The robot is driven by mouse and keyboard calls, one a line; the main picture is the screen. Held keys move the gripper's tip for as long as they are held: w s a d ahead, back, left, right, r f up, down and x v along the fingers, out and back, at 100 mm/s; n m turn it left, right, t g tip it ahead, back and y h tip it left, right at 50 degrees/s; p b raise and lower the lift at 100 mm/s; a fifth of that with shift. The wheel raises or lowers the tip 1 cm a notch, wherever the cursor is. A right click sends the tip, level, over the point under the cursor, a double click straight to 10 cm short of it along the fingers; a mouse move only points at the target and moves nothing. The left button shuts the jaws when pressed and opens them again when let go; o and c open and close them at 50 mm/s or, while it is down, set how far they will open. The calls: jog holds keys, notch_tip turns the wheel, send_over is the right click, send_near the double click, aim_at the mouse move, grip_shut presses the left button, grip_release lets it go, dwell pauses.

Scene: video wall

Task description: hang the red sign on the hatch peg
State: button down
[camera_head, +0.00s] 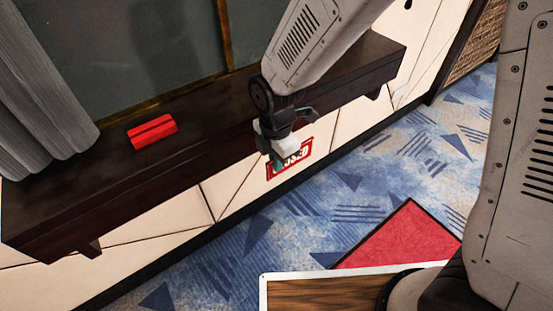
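A small red sign (301,156) with white lettering, which looks like "CLOSED", shows upright just below the front edge of the dark shelf (215,145), against the cream panelled front. My gripper (277,154) is in front of the sign's left part and covers some of it. The fingers overlap the sign in the picture. I cannot tell whether they hold it or whether it rests against the panel. The finger gap is too small and dark to read. No peg can be made out; it may be hidden behind my gripper or arm.
A red grooved block (152,131) lies on the shelf at left, beside a grey curtain (42,90). A dark window or screen (150,45) stands behind. Blue patterned carpet (310,215) is open below. A red mat (400,238) and a white-edged wooden board (320,290) are nearer.

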jog(key=shift+w+a, duration=0.1)
jog(key=shift+w, duration=0.1)
jog(key=shift+w+a, duration=0.4)
jog(key=shift+w, duration=0.2)
jog(key=shift+w+a, duration=0.35)
jog(key=shift+w, duration=0.2)
jog(key=shift+w+a, duration=0.1)
jog(key=shift+w, duration=0.05)
